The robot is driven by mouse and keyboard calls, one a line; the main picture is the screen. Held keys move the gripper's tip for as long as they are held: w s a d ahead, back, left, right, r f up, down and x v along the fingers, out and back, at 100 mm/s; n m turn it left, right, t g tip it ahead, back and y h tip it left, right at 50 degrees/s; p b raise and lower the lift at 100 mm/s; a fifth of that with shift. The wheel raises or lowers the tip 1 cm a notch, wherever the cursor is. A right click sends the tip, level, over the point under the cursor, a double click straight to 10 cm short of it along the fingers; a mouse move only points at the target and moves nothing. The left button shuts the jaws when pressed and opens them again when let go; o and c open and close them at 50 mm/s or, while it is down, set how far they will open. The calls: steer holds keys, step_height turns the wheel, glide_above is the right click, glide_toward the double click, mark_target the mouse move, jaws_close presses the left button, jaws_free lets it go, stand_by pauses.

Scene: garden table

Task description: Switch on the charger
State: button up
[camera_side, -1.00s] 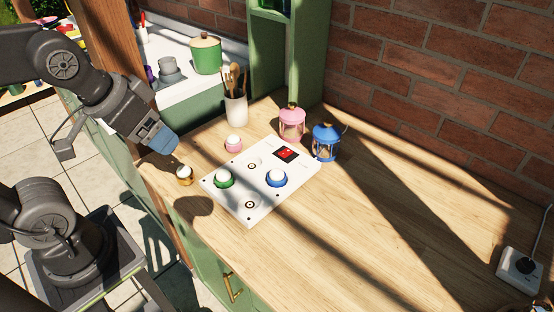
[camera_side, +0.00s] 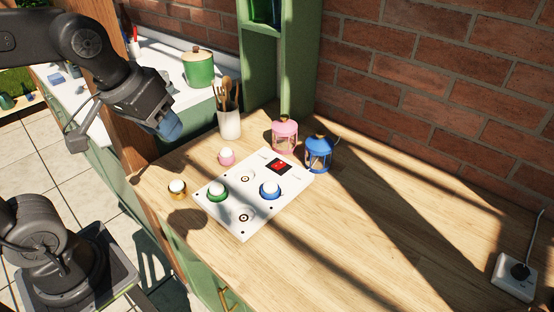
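A white flat panel (camera_side: 237,219) lies on the wooden counter, with a small red-lit display (camera_side: 279,166) near its far edge. A green-ringed white dome (camera_side: 217,190) and a blue-ringed white dome (camera_side: 270,189) sit on it, beside two bare round marks. A pink-ringed dome (camera_side: 227,156) and a gold-ringed dome (camera_side: 177,188) stand on the counter off the panel. A white socket box (camera_side: 514,280) with a black plug and cable sits at the far right. My gripper (camera_side: 171,129) is above the counter's left end, apart from everything. Its blue fingertips show, but their gap does not.
A pink lantern (camera_side: 285,136) and a blue lantern (camera_side: 318,153) stand behind the panel. A utensil pot (camera_side: 229,123) stands near the green shelf post (camera_side: 299,75). A wooden post (camera_side: 136,85) is close to my arm. The counter right of the panel is clear.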

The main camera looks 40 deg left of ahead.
steer(key=w+n, duration=0.1)
steer(key=w, duration=0.2)
steer(key=w+r+n+g, duration=0.1)
steer(key=w+n, duration=0.1)
steer(key=w, duration=0.1)
steer(key=w+n+g, duration=0.1)
steer(key=w+n, duration=0.1)
steer(key=w, duration=0.1)
steer(key=shift+w+d+r, duration=0.15)
steer(key=shift+w+r, duration=0.15)
steer(key=shift+r, duration=0.05)
steer(key=c, duration=0.6)
steer(key=w+n, duration=0.1)
steer(key=w, duration=0.1)
steer(key=w+f+n+g, duration=0.1)
steer(key=w, duration=0.1)
steer(key=w+n, duration=0.1)
steer(key=w, duration=0.2)
steer(key=shift+d+f, duration=0.2)
steer(key=shift+f, duration=0.05)
jaws_close()
steer(key=w+f+n+g, duration=0.3)
steer(key=w+f+n, duration=0.4)
steer(key=w+f, duration=0.2)
steer(key=shift+w+d+f+n, duration=0.4)
steer(key=shift+w+d, duration=0.05)
steer(key=shift+w, duration=0.85)
